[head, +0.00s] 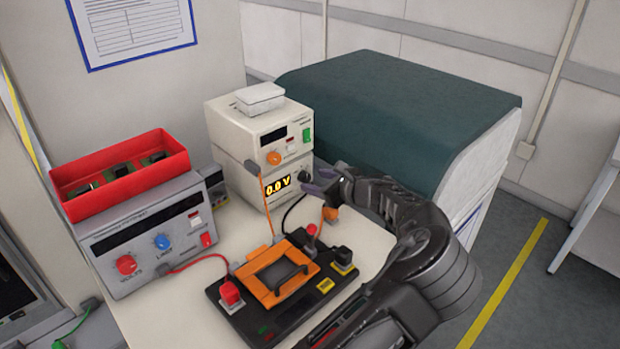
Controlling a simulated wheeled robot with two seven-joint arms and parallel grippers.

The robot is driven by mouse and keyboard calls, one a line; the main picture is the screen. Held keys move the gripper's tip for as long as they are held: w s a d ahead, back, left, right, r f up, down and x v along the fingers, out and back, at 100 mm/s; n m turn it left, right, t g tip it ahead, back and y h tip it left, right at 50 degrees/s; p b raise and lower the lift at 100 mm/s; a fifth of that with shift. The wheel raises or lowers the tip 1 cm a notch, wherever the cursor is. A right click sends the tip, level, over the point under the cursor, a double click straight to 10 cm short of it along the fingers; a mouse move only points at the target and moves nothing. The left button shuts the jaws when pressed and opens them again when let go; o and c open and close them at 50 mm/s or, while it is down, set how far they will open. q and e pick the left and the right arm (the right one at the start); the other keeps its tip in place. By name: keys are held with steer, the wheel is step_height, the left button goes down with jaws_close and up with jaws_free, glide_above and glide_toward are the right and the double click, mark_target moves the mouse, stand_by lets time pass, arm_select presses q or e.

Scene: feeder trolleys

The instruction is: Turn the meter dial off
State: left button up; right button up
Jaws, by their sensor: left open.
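The dial's pointer is too small to read. My right gripper is not in view.
A power supply (150,240) carrying a red bin (120,170) stands left. A black test fixture (262,325) with an orange clamp and cables lies in front. A green-covered box (400,105) stands behind.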

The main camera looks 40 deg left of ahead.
mark_target(307, 178)
arm_select(q)
steer(key=shift+x, duration=1.75)
jaws_close()
